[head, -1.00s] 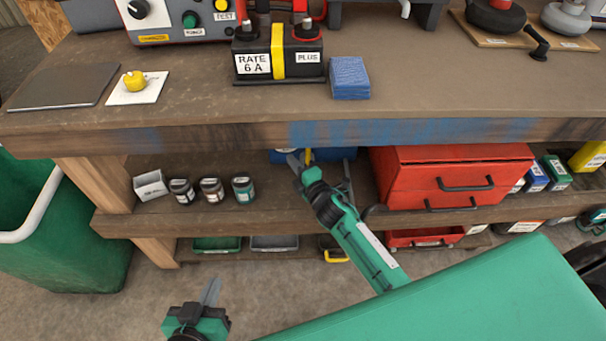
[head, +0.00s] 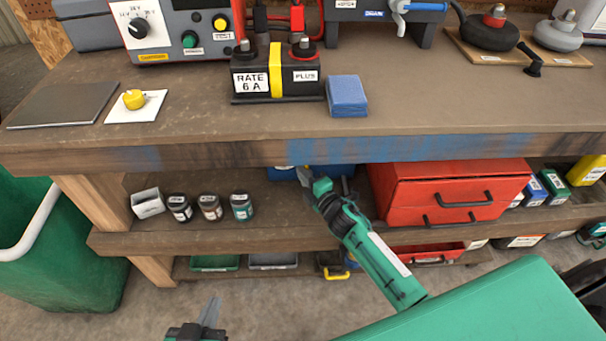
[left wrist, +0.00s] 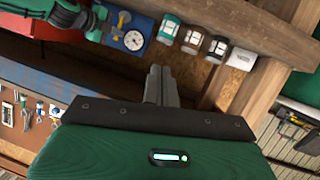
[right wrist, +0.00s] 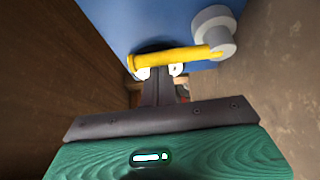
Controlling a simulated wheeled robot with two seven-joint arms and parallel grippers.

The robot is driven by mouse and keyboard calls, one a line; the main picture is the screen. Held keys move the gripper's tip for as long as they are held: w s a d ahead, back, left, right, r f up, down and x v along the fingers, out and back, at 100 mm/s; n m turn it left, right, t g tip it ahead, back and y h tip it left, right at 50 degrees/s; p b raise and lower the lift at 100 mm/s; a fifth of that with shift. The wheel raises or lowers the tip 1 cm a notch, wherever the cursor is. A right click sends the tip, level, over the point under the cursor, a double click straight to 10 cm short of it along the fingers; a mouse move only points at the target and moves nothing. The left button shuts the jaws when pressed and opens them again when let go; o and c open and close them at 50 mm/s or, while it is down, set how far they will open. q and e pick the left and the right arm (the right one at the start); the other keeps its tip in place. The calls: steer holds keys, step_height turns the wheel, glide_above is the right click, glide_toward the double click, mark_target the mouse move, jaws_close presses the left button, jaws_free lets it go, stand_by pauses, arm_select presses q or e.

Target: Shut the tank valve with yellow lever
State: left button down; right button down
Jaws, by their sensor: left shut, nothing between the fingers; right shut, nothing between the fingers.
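The blue tank (head: 335,171) lies on the shelf under the bench and is partly hidden by the bench edge and my right gripper. In the right wrist view its blue wall (right wrist: 120,18) fills the top. The yellow lever (right wrist: 175,58) lies nearly crosswise there, its right end by a grey-white round fitting (right wrist: 215,32). My right gripper (head: 304,177) is shut and empty, its fingertips (right wrist: 158,78) at the lever's left half; I cannot tell whether they touch it. My left gripper (head: 211,308) is shut and empty, low in front of the shelf. The left wrist view shows a gauge (left wrist: 135,40) on the tank.
A red drawer box (head: 450,195) stands right of the tank. Several small jars (head: 210,207) and a white box (head: 148,203) stand to its left. The bench edge (head: 230,153) overhangs the shelf. A green bin (head: 60,250) stands at the left.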

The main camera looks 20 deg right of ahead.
arm_select(q)
steer(key=shift+a, duration=0.35)
arm_select(e)
steer(key=shift+d, duration=0.25)
steer(key=shift+s+d, duration=0.15)
steer(key=shift+d, duration=0.1)
arm_select(q)
steer(key=shift+a+f+g+y+p, duration=0.2)
steer(key=shift+a+g+y+p, duration=0.2)
steer(key=shift+a+g, duration=0.2)
arm_select(e)
steer(key=shift+s+d+f, duration=0.15)
steer(key=shift+d, duration=0.45)
steer(key=shift+s+d+f, duration=0.1)
steer(key=shift+s+d, duration=0.05)
steer(key=shift+d, duration=0.45)
arm_select(q)
steer(key=shift+s+r, duration=0.1)
arm_select(e)
steer(key=shift+a+r, duration=0.1)
